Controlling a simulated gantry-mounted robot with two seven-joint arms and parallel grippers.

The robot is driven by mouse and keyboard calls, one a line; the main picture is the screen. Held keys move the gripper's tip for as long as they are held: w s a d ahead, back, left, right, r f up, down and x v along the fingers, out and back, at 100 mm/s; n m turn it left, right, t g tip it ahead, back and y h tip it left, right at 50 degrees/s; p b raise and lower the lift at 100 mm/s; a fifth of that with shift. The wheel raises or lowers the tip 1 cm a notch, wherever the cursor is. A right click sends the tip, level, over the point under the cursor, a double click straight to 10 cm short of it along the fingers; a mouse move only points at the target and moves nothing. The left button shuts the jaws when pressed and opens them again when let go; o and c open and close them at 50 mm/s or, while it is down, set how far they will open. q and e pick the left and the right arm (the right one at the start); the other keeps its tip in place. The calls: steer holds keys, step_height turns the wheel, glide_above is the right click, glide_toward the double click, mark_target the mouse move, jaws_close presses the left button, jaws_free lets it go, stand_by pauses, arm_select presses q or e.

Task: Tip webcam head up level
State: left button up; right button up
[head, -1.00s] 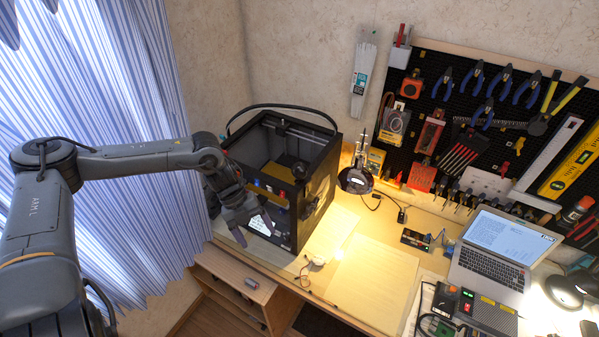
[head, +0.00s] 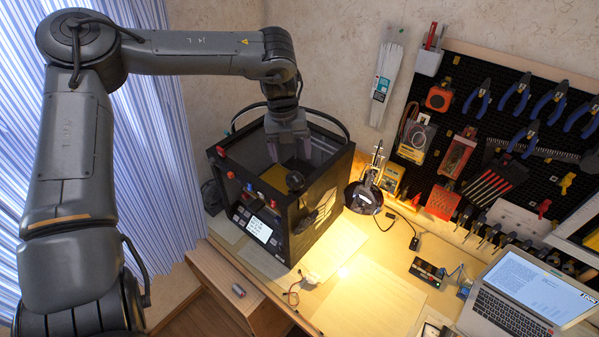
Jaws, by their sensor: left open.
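A small dark rounded head (head: 295,181), which looks like the webcam, sits at the upper front right edge of the black box-shaped 3D printer (head: 322,208). Its tilt and lens are too small to make out. My left gripper (head: 289,151) hangs over the printer's open top with its fingers pointing down. It is open and appears empty, above and behind the dark head in the picture, with no clear contact. My right gripper is out of view.
The printer's frame and a black cable loop (head: 335,122) surround the left gripper. A dark round-based stand (head: 364,198) stands right of the printer. A pegboard (head: 500,130) of tools is on the wall. A laptop (head: 525,300) is at lower right. Papers (head: 370,300) lie flat on the desk.

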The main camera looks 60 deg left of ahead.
mark_target(301, 179)
arm_select(q)
steer(key=f, duration=0.6)
steer(key=f+p, duration=0.1)
steer(key=f, duration=0.1)
steer(key=shift+w+d+f, duration=0.25)
steer(key=shift+w+f, duration=0.1)
steer(key=shift+f, duration=0.05)
steer(key=c, duration=1)
steer(key=shift+w+d+f+y+b, duration=0.15)
steer(key=shift+y+b, duration=0.25)
steer(key=shift+b, duration=0.4)
steer(key=shift+c, duration=0.2)
steer(key=y+b, duration=0.1)
steer(key=b, duration=0.1)
steer(key=d+g+y+b, duration=0.1)
steer(key=y+b, duration=0.1)
steer(key=shift+w+d, duration=0.15)
steer(key=shift+w+d+g+y+b, duration=0.1)
steer(key=shift+d+g+y+b, duration=0.25)
steer(key=shift+y+b, duration=0.45)
steer(key=shift+d+r+g+y+b, duration=0.15)
steer(key=shift+r+g+y+b, duration=0.15)
steer(key=shift+y+b, duration=0.3)
